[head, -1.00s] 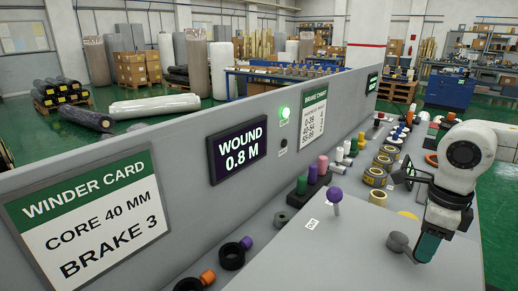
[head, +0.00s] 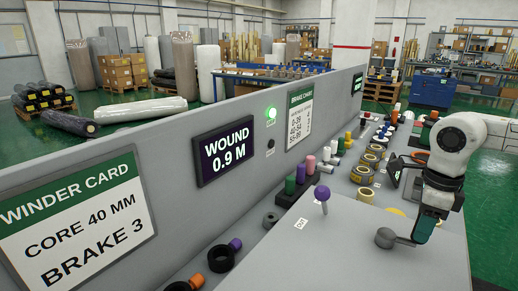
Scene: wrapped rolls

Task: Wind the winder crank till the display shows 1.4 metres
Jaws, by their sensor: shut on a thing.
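The display (head: 225,153) on the grey panel reads WOUND 0.9 M. The winder crank (head: 386,237) has a round grey hub on the grey top at the lower right, and its short arm reaches right towards my gripper. My gripper (head: 424,230) points down at the end of that arm and is shut on the crank's handle. The handle is mostly hidden by the gripper. A purple-knobbed lever (head: 322,195) marked CUT stands left of the crank, apart from my gripper.
A green lamp (head: 271,113) is lit beside the display. The winder card (head: 75,215) reads core 40 mm, brake 3. A brake chart (head: 299,120) hangs further along. Several coloured plugs, rings and tape rolls (head: 363,174) lie between panel and crank.

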